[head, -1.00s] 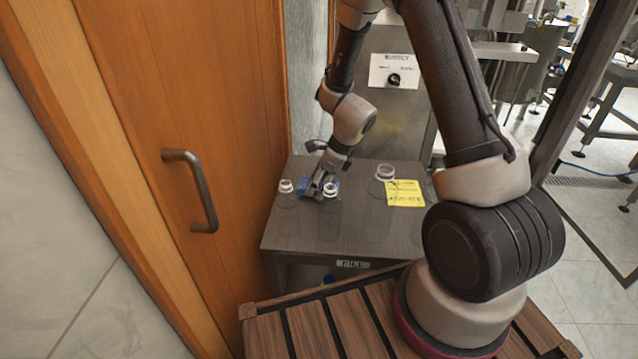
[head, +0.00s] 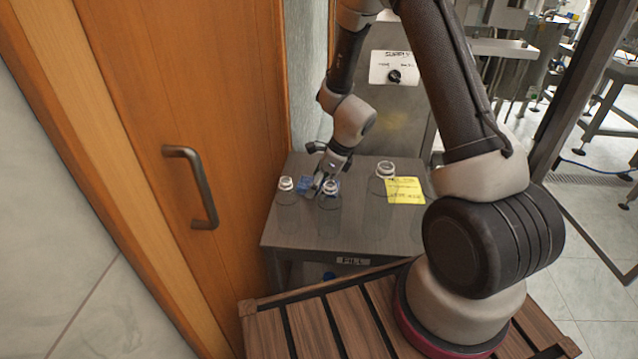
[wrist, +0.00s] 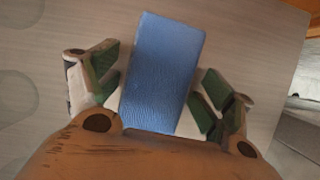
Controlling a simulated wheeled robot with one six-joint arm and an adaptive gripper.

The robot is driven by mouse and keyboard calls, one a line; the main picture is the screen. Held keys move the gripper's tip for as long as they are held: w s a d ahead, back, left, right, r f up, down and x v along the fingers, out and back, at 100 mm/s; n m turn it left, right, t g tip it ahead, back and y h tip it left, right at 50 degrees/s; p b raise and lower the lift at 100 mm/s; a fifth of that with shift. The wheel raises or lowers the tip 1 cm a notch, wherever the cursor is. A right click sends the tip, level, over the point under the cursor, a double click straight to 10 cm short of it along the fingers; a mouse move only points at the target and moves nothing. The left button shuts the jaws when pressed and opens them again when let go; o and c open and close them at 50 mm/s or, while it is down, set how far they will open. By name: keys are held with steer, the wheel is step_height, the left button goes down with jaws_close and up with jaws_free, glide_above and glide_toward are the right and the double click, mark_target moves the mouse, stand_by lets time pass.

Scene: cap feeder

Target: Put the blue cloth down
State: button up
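The blue cloth (wrist: 165,70) lies flat on the grey table, between my gripper's fingers in the wrist view. In the head view the cloth (head: 304,184) shows as a small blue patch, partly hidden by my gripper and a bottle. My gripper (wrist: 160,88) is open, with a green-padded finger on each side of the cloth and a narrow gap at each side. In the head view my gripper (head: 320,182) points down just above the table, behind the middle bottle.
Clear bottles with white necks stand on the grey table (head: 290,233): left (head: 286,205), middle (head: 329,210) and a larger one right (head: 382,200). A yellow note (head: 405,190) is beside the larger bottle. A wooden door (head: 190,120) borders the left.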

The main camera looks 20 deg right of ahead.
steer(key=v, duration=0.8)
steer(key=shift+d+r, duration=0.15)
steer(key=shift+r, duration=0.25)
steer(key=s+d+r+n+t+h, duration=0.1)
steer(key=s+d+r+n, duration=0.2)
steer(key=s+r+n, duration=0.65)
steer(key=s+d+r+n, duration=0.3)
steer(key=s+r+n, duration=0.35)
steer(key=r, duration=0.55)
steer(key=s+d+r+n+t+h, duration=0.1)
steer(key=s+d+r+n+h, duration=0.1)
steer(key=s+d+r+n, duration=0.2)
steer(key=s+d+n, duration=0.1)
steer(key=s+n, duration=0.2)
steer(key=s, duration=0.2)
steer(key=shift+s+d+n+h, duration=0.25)
steer(key=shift+d+n+h, duration=0.1)
steer(key=shift+n+h, duration=0.05)
steer(key=shift+o, duration=0.4)
